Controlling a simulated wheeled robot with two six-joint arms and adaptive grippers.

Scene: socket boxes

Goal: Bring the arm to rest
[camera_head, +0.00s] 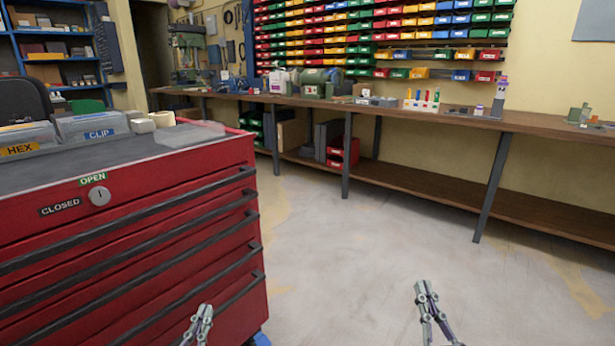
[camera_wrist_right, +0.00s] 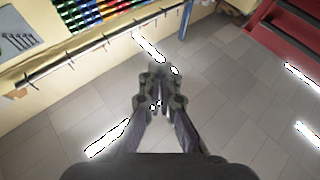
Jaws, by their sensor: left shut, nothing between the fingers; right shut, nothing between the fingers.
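My left gripper (camera_head: 204,313) shows at the bottom of the head view, in front of the red cabinet's drawers. Its fingers are together and empty. My right gripper (camera_head: 423,289) shows at the bottom right of the head view, over bare floor. It is shut with nothing in it. In the right wrist view the right gripper's fingertips (camera_wrist_right: 160,72) meet, with only floor beyond them. Most of both arms is out of the head view.
A red drawer cabinet (camera_head: 130,215) stands at the left, with boxes labelled HEX (camera_head: 22,142) and CLIP (camera_head: 93,126) on top. A long wooden workbench (camera_head: 420,112) runs along the back wall below coloured bins (camera_head: 385,28). The floor (camera_head: 350,245) between is clear.

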